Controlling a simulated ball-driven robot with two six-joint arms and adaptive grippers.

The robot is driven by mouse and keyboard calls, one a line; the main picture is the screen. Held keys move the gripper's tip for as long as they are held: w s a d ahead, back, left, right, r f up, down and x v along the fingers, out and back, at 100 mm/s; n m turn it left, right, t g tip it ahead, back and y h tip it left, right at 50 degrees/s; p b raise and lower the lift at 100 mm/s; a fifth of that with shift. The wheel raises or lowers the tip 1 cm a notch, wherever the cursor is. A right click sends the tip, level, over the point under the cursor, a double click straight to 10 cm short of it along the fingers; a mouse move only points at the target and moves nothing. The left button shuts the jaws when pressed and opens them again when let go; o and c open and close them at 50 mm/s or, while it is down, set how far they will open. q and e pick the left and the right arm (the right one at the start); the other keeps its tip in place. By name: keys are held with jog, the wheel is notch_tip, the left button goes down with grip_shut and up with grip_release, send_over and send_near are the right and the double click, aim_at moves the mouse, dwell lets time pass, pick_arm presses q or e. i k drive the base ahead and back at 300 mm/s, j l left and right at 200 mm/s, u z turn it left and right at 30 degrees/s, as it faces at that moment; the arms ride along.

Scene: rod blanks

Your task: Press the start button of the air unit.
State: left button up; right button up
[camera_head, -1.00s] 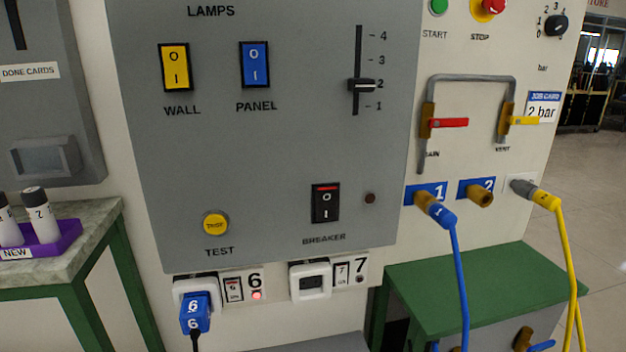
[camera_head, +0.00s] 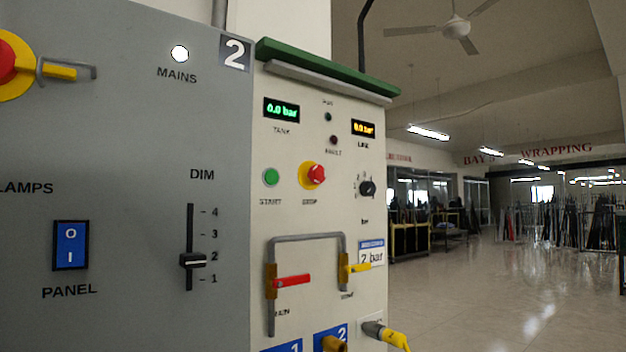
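The green start button (camera_head: 271,177) is on the cream front of the air unit (camera_head: 310,220), above the word START. The red stop button (camera_head: 317,173) on its yellow base is just to its right. The tank display (camera_head: 281,110) above reads 0.0 bar in green. The line display (camera_head: 363,128) is lit orange, with digits too small to read surely. The lamps between the displays, run (camera_head: 328,117) and fault (camera_head: 333,140), look dark. Neither of my grippers is in view.
A grey panel (camera_head: 130,140) with a lit mains lamp (camera_head: 179,54), panel switch (camera_head: 70,245) and dim slider (camera_head: 192,261) adjoins on the left. A selector knob (camera_head: 367,188), red lever (camera_head: 292,281) and yellow lever (camera_head: 357,268) sit on the unit. Open floor (camera_head: 490,290) lies right.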

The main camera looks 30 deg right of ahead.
aim_at(271, 177)
jog(key=k+l+z, duration=0.1)
jog(key=l, duration=0.3)
jog(key=k+l+z, duration=0.1)
jog(key=k+l, duration=0.3)
jog(key=l, duration=0.35)
jog(key=k+l+z, duration=0.15)
jog(key=l, duration=0.25)
